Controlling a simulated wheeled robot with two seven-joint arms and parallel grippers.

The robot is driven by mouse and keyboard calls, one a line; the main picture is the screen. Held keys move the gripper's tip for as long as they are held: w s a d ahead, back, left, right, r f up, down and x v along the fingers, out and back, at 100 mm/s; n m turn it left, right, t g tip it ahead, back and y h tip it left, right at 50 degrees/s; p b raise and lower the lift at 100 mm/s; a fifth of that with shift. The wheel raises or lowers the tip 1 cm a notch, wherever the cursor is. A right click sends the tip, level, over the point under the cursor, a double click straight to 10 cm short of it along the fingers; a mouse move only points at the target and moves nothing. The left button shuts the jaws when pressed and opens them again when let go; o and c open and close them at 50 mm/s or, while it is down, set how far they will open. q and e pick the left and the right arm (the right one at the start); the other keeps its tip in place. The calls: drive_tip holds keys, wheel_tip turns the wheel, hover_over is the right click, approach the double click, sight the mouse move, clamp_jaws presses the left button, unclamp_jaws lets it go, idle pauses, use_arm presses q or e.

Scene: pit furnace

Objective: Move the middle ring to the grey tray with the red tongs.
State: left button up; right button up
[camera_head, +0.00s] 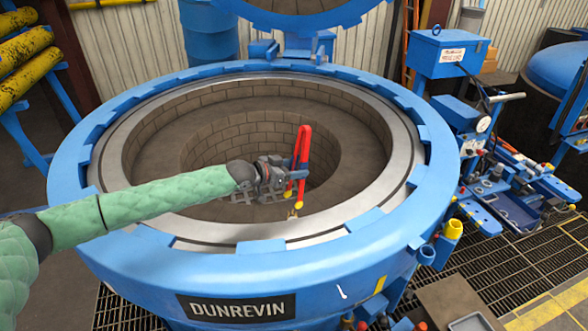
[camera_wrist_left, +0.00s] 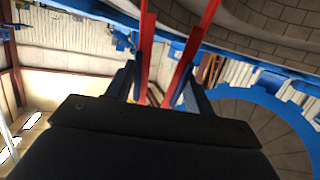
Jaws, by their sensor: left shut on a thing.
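My left gripper (camera_head: 287,177) reaches in from the left over the open round pit furnace. It is shut on the red tongs (camera_head: 304,148), which stand roughly upright with their red arms upward and a small brassy-yellow end low down. In the left wrist view two red tong arms (camera_wrist_left: 208,16) run between the dark gripper fingers (camera_wrist_left: 165,85). A grey lattice (camera_head: 232,198) shows partly behind the gripper inside the pit; I cannot make out the middle ring in it. My right gripper is out of view.
The blue furnace rim (camera_head: 235,257) with its bare metal ring surrounds the brick-lined pit. A blue cabinet (camera_head: 440,53) and a cluttered blue bench (camera_head: 490,190) stand at the right. Yellow rolls (camera_head: 22,50) rest on a rack at the left.

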use_arm(q)
drive_tip(key=shift+s+f, duration=0.1)
drive_tip(key=shift+f, duration=0.2)
idle(0.4)
wheel_tip(320, 180, down, 10)
drive_tip(key=b, duration=0.2)
drive_tip(key=shift+r+b, duration=0.15)
drive_tip(key=shift+b, duration=0.15)
idle(0.5)
